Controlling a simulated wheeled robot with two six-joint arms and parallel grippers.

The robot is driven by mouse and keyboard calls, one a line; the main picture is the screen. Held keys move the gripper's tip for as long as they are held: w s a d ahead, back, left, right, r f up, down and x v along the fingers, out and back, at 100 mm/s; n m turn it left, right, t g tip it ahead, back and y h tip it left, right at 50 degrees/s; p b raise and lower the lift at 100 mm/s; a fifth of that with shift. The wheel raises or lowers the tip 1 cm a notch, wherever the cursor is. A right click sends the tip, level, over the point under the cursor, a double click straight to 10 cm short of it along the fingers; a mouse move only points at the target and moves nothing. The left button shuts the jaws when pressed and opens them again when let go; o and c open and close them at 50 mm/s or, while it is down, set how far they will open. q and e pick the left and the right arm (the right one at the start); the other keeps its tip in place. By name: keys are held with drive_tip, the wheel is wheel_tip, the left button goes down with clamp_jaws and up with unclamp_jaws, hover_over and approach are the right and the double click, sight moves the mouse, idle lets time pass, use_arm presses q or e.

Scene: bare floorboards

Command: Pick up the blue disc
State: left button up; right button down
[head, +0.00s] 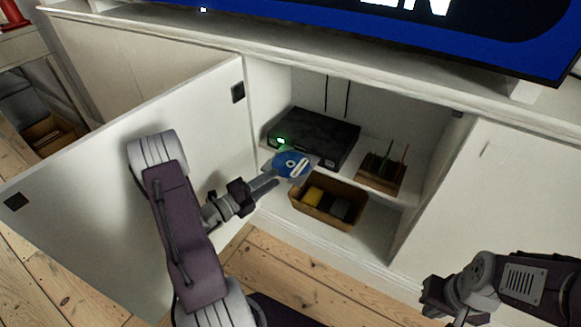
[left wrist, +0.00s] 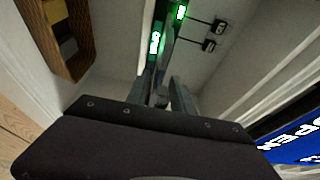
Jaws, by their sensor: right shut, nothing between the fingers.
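The blue disc (head: 291,164) has a pale centre. It lies on the slid-out tray of a black disc player (head: 315,137) on the cabinet's upper shelf. My left gripper (head: 272,181) is just in front and to the left of the disc, its fingers pointing at the tray. In the left wrist view its fingers (left wrist: 167,92) stand apart, with the player's tray seen nearly edge-on beyond them. I cannot make out the disc's face there, nor whether a finger touches it. My right gripper (head: 432,298) is shut and empty at lower right, away from the cabinet.
The open white cabinet door (head: 110,150) stands left of my left arm. A wooden box (head: 325,205) with yellow and dark items sits below the tray. A wooden holder (head: 380,173) with thin upright items is right of the player. A screen (head: 480,30) stands above.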

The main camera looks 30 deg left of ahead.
sight(282, 173)
use_arm(q)
drive_tip(key=b+x, duration=0.2)
drive_tip(key=x, duration=0.2)
drive_tip(key=shift+w+d+f, duration=0.15)
drive_tip(key=shift+w, duration=0.1)
clamp_jaws()
drive_tip(key=r+p, duration=0.1)
drive_tip(key=r, duration=0.1)
drive_tip(key=r+p, duration=0.1)
drive_tip(key=p, duration=0.1)
drive_tip(key=d+r+p, duration=0.1)
drive_tip(key=r+p, duration=0.1)
drive_tip(key=shift+w+r, duration=0.1)
drive_tip(key=shift+r, duration=0.2)
drive_tip(key=w+d+r+p, duration=0.3)
drive_tip(key=d+r+p, duration=0.2)
drive_tip(key=d, duration=0.5)
drive_tip(key=shift+d+r, duration=0.15)
drive_tip(key=shift+r, duration=0.2)
